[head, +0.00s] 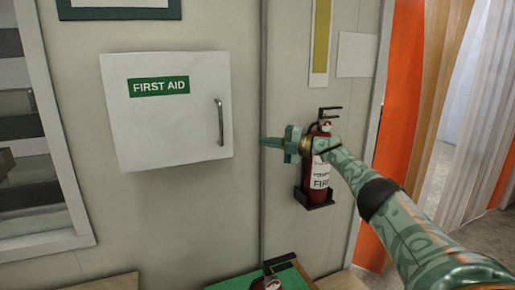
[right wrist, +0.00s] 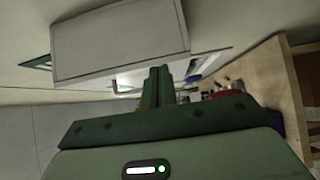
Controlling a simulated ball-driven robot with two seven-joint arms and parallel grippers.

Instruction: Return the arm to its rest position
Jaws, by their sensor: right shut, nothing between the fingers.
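My right arm (head: 385,205) comes in from the lower right in the head view, green and patterned. Its gripper (head: 265,142) is shut and empty, its tip pointing left, in front of the wall between the first aid cabinet and the fire extinguisher. In the right wrist view the two fingers (right wrist: 160,77) are together with nothing between them. The white first aid cabinet (head: 165,125) hangs on the wall with its door closed; its handle is at the door's right side. The cabinet (right wrist: 118,42) also shows in the right wrist view, beyond the fingers. My left gripper is not in view.
A red fire extinguisher (head: 319,180) sits in a wall bracket close behind my right gripper. A second extinguisher top (head: 273,283) shows at the bottom edge. Orange and clear strip curtains (head: 396,85) hang at the right. A window (head: 35,195) is at the left.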

